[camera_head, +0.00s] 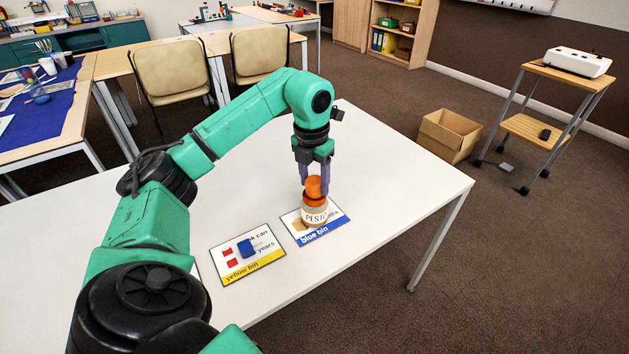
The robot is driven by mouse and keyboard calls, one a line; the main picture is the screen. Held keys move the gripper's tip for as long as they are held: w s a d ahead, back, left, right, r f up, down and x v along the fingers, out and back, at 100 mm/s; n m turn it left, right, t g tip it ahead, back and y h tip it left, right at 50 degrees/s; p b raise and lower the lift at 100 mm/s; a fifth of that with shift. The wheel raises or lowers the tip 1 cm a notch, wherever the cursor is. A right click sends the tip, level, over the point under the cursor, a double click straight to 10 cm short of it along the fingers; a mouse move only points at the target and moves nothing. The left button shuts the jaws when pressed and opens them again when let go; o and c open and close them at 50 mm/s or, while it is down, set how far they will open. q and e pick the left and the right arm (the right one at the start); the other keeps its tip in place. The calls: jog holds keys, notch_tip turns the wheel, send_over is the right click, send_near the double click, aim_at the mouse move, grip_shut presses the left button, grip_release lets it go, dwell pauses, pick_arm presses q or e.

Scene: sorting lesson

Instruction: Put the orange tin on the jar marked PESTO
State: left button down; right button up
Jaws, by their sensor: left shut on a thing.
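The jar marked PESTO (315,216) stands upright on the blue bin card (324,235) on the white table. The orange tin (314,187) is right above the jar's orange lid, between my left gripper's fingers. My left gripper (314,180) points down and is shut on the tin. From this angle I cannot tell whether the tin's base touches the jar's lid. My right gripper is not in view.
The white table (390,180) is clear to the right and behind. A cardboard box (448,137) stands on the floor beyond the table.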

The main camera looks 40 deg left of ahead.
aim_at(314, 182)
pick_arm(q)
jog(key=shift+c, duration=1.1)
grip_release()
jog(key=shift+f, duration=0.1)
jog(key=r+p, duration=0.1)
jog(key=r, duration=0.6)
jog(key=shift+s, duration=0.2)
jog(key=r+p, duration=0.2)
jog(key=r, duration=0.1)
jog(key=r+p, duration=0.1)
jog(key=r, duration=0.1)
jog(key=shift+s+r, duration=0.2)
jog(key=shift+s, duration=0.1)
jog(key=shift+w+f, duration=0.1)
jog(key=shift+d, duration=0.1)
